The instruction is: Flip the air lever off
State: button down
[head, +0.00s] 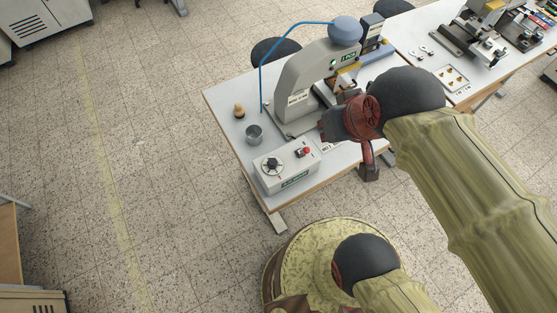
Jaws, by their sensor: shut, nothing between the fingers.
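A grey stamping press (300,82) with a blue dome (345,30) and a green-lit display stands on the white table. A thin blue air hose (290,27) arches from the dome down to the table beside the press. I cannot make out which part is the air lever; my arm hides some of the press's right front. My gripper (369,174) hangs pointing down in front of the press, near the table's front edge. It is shut and appears empty. It is to the right of the control box (288,175) and apart from it.
The control box has a black dial (271,165) and a red button (307,151). A metal cup (254,135) and a wooden-knobbed tool (239,111) stand left of the press. A second table (418,25) with another machine is at upper right.

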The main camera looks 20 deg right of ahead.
aim_at(305, 151)
jog(key=k+j+u, duration=0.1)
jog(key=j, duration=0.25)
jog(key=k+j+u, duration=0.15)
jog(key=k+j, duration=0.2)
jog(key=k+j+u, duration=0.1)
jog(key=j, duration=0.25)
jog(key=k, duration=0.05)
